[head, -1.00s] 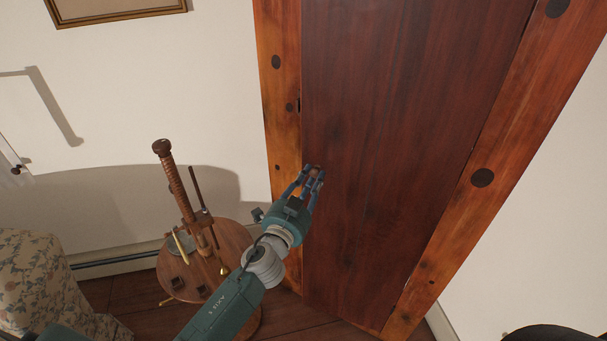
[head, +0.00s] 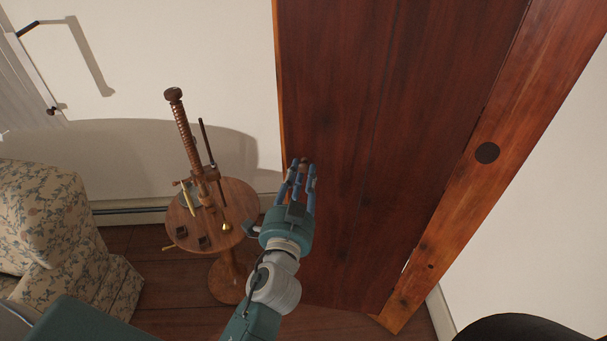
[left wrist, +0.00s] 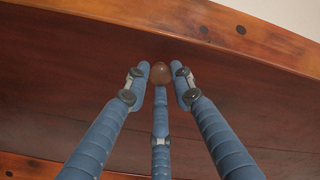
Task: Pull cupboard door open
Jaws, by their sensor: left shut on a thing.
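The cupboard door (head: 385,130) is a tall dark reddish-brown panel at centre right in the head view. In the left wrist view the knob sits between the fingertips against the door (left wrist: 75,75). The head view shows the knob only partly, behind the fingers. My right gripper is not in view.
A round wooden side table (head: 238,208) with a wooden screw-like stand (head: 184,125) is left of my left arm. A floral armchair (head: 50,220) is at the far left. Bare wooden floor (head: 170,290) shows between them and in front.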

